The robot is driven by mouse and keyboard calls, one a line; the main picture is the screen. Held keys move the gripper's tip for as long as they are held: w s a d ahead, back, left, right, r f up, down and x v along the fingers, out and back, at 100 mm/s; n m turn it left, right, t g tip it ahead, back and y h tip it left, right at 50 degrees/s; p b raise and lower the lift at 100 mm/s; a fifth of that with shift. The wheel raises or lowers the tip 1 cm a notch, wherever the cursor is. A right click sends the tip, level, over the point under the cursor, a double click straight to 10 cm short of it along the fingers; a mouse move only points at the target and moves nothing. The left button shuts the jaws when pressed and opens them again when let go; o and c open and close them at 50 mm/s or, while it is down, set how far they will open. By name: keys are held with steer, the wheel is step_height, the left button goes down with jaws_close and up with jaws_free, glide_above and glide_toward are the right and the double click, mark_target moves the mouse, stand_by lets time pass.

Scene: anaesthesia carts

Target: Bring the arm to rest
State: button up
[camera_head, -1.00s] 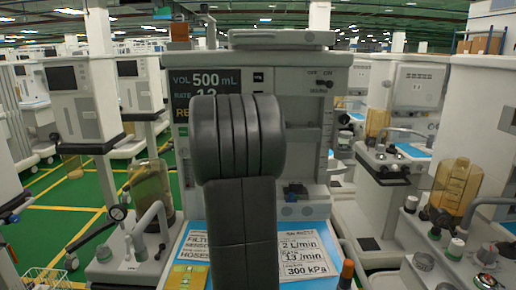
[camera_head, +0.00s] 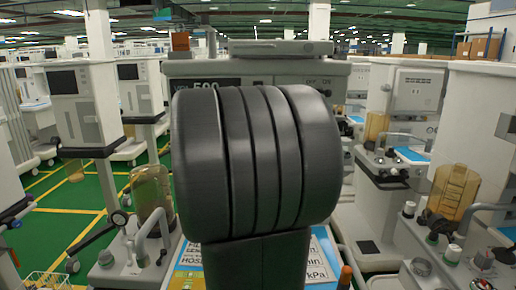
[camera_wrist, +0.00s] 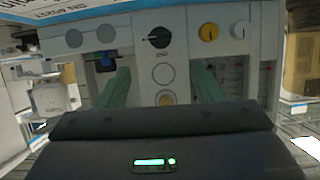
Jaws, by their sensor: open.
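In the wrist view my gripper (camera_wrist: 160,82) is open, its two greenish fingers standing apart with nothing between them. Beyond the fingers is the cart's pale front panel (camera_wrist: 135,45), with a black knob (camera_wrist: 157,38) and a yellow dial (camera_wrist: 208,32). I cannot tell how far the fingertips are from the panel. In the head view my dark, thick arm link fills the middle and hides most of the anaesthesia cart (camera_head: 335,88) in front of me. My gripper is hidden in that view.
An amber canister (camera_head: 151,190) with hoses stands left of the cart. Another cart with an amber canister (camera_head: 453,190) stands close on the right. More carts (camera_head: 75,105) line the left. Green floor (camera_head: 85,195) with yellow lines shows between them at left.

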steer(key=b+x, duration=0.1)
steer(key=x, duration=1)
steer(key=shift+w+f+b, duration=0.2)
steer(key=shift+f+b, duration=0.1)
steer(key=shift+b, duration=0.1)
steer(key=shift+w+a+r+p, duration=0.1)
steer(key=shift+w+p, duration=0.3)
steer(key=shift+p, duration=0.05)
steer(key=n+p, duration=0.1)
steer(key=p, duration=0.1)
steer(key=shift+s+r+p, duration=0.1)
steer(key=shift+p, duration=0.3)
steer(key=n+h+p, duration=0.2)
steer(key=p, duration=0.3)
steer(key=shift+a, duration=0.2)
steer(key=shift+m, duration=0.4)
steer(key=v, duration=0.4)
steer(key=b+v, duration=0.1)
steer(key=v, duration=0.3)
steer(key=d+f+v, duration=0.1)
steer(key=v, duration=0.4)
steer(key=shift+s+b, duration=0.3)
steer(key=shift+b, duration=0.1)
